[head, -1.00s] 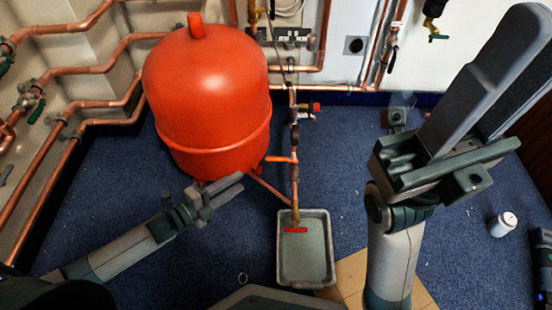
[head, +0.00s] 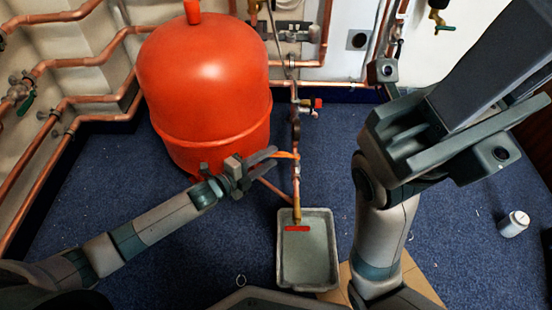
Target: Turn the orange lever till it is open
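The orange lever (head: 286,155) is a short bar that sticks out to the left from the upright copper pipe, low beside the red tank. My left gripper (head: 275,157) reaches in from the left, with its two fingers apart and their tips at the lever's free left end. I cannot tell whether they touch the lever or whether its end lies between them. My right gripper (head: 505,55) is raised large at the upper right, far from the lever. Its opening cannot be made out.
The red tank (head: 212,85) stands just behind and left of my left gripper. A grey tray (head: 283,275) sits below the pipe, under a red-handled tap (head: 297,229). Copper pipes line the left and back walls. A white pot (head: 514,223) stands on the carpet at right.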

